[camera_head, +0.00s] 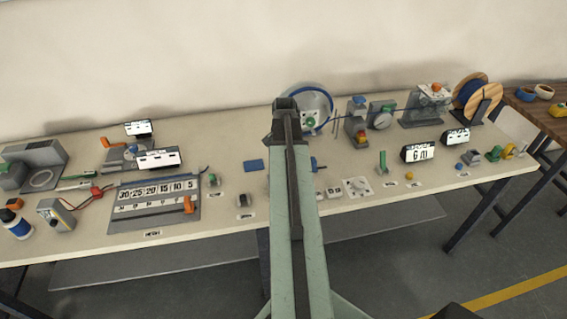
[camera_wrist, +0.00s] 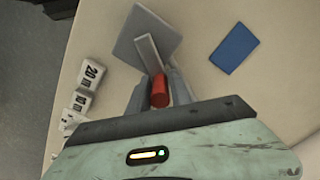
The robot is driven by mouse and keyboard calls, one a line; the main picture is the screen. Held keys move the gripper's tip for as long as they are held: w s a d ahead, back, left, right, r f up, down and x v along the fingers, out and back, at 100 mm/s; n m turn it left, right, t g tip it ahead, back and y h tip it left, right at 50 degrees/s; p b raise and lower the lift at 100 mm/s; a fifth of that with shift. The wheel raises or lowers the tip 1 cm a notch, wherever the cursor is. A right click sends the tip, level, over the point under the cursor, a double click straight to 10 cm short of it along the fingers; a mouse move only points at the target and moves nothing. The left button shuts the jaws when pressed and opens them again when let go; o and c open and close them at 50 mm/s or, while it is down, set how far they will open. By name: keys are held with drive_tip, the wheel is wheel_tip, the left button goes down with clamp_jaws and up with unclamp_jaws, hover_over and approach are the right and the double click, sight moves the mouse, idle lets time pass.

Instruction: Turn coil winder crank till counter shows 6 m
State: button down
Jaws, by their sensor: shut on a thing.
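In the wrist view, my gripper (camera_wrist: 159,92) is shut on a red crank handle (camera_wrist: 160,91), with one finger on each side of it. A light grey crank arm (camera_wrist: 149,53) runs from the handle over a grey square plate (camera_wrist: 136,35). In the head view, my arm hides the crank and my gripper. A blue-rimmed round coil wheel (camera_head: 328,103) stands behind my arm at the back of the bench. A black-framed display (camera_head: 417,153) on the right seems to read 6 with a blurred unit. I cannot tell whether it is the winder's counter.
A blue pad (camera_head: 252,165) lies left of my arm; it also shows in the wrist view (camera_wrist: 234,55). White blocks marked 20 m (camera_wrist: 93,73) and 10 m lie left of the crank. A wooden cable spool (camera_head: 469,92) stands at the back right. The bench (camera_head: 225,228) front edge is near.

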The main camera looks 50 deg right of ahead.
drive_tip(key=shift+s+m, duration=0.1)
drive_tip(key=shift+m, duration=0.4)
drive_tip(key=shift+d, duration=0.1)
drive_tip(key=c, duration=1.3)
unclamp_jaws()
wheel_tip(320, 180, up, 8)
drive_tip(key=p, duration=0.8)
